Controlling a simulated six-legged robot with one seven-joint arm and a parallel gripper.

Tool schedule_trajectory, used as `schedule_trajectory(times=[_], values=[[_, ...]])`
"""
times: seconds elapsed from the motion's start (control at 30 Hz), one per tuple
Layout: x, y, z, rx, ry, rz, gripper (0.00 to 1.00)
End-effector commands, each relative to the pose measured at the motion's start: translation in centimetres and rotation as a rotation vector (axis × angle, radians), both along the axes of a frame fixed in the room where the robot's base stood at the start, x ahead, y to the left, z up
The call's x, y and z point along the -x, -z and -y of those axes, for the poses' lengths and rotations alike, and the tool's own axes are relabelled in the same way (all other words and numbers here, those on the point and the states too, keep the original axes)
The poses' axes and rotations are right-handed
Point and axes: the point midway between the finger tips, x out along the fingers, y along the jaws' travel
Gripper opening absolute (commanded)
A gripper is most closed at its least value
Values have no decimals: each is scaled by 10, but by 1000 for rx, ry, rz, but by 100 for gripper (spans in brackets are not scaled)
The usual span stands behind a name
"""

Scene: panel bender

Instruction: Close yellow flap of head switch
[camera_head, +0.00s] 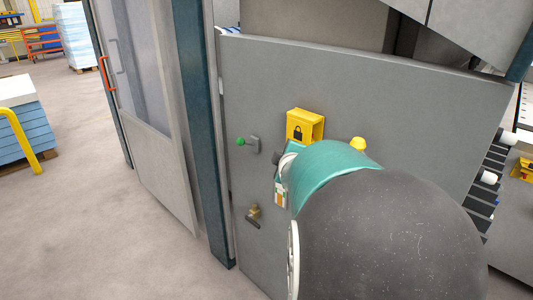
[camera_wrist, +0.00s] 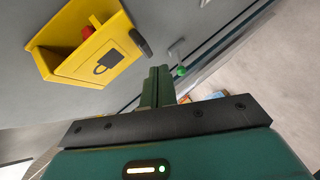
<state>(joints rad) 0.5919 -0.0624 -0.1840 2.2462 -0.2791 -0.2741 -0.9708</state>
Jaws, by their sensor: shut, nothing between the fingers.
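The yellow flap (camera_head: 303,127) with a black padlock symbol is on the grey machine panel in the head view. It stands out from the panel. In the wrist view the yellow flap (camera_wrist: 98,58) is at the upper left, tilted, and a red knob (camera_wrist: 87,32) shows in the gap behind it. My gripper (camera_wrist: 159,72) has its two fingers together, with nothing between them. In the wrist picture the fingertips are right of and below the flap, apart from it. My arm hides most of the gripper in the head view.
A brass-coloured latch (camera_head: 254,212) sits lower on the grey panel (camera_head: 400,110). A small yellow knob (camera_head: 357,143) is right of the flap. Open floor lies left.

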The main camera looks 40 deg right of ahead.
Motion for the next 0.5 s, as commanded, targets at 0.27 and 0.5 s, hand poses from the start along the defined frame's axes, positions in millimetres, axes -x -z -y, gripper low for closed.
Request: schedule_trajectory(times=[0.27,0.5], values=[[-1,10,13,1,-1,0,0],[0,13,17,1,0,1,0]])
